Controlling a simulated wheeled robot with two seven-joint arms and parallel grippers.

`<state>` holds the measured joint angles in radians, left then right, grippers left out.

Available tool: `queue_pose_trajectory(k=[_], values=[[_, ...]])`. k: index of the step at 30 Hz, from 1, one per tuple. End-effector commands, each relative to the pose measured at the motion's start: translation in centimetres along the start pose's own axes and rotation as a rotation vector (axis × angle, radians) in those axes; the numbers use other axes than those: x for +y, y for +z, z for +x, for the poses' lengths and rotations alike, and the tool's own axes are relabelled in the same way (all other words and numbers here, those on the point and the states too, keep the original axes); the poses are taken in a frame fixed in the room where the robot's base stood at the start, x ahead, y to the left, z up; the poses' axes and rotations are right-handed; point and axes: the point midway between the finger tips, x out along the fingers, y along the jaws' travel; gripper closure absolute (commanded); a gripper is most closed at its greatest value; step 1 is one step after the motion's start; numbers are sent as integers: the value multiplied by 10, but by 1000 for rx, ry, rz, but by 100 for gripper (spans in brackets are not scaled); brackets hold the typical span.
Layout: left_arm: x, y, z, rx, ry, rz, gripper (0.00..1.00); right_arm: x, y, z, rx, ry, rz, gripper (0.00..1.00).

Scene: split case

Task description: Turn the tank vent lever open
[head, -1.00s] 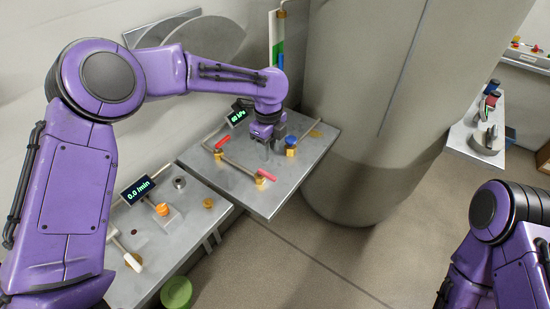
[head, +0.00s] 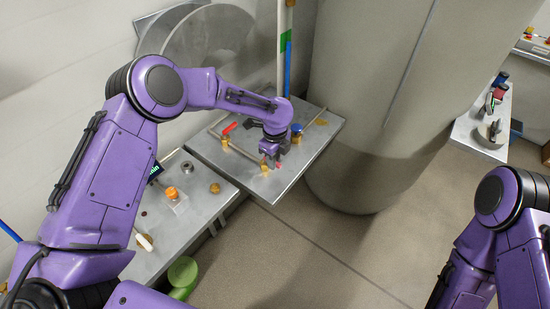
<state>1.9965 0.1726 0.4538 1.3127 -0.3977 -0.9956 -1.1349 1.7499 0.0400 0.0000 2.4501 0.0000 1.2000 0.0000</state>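A metal panel (head: 245,189) beside the big tank carries a pipe with two red-handled brass valves. The rear red lever (head: 229,127) is in plain view, slanting up to the right above its brass body (head: 224,144). The front valve (head: 264,166) stands near the panel's front edge; only a small bit of its red lever (head: 279,165) shows. My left gripper (head: 272,161) is right at this front lever, pointing down, and hides most of it. I cannot tell contact or finger gap. No readable label shows which lever is the tank vent. My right gripper is out of frame.
A blue knob (head: 296,129) stands close to the right of my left gripper. The large grey tank (head: 370,110) rises behind. A lower bench at left holds an orange knob (head: 172,193) and a white lever (head: 144,241). A green round object (head: 183,271) is below.

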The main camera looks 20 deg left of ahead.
Motion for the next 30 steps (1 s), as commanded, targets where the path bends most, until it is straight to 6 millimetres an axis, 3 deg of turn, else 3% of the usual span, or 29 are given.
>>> queue_pose_trajectory(k=[1, 2, 14, 30], values=[[0, 0, 0, 0, 0, 0, 90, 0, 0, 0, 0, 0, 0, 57], [0, 0, 0, 0, 0, 0, 100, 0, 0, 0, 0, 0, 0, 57], [-2, 0, -1, 0, -1, -41, 100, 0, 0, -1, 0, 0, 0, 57], [-19, 5, 0, -1, 0, -459, 100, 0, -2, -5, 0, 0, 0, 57]])
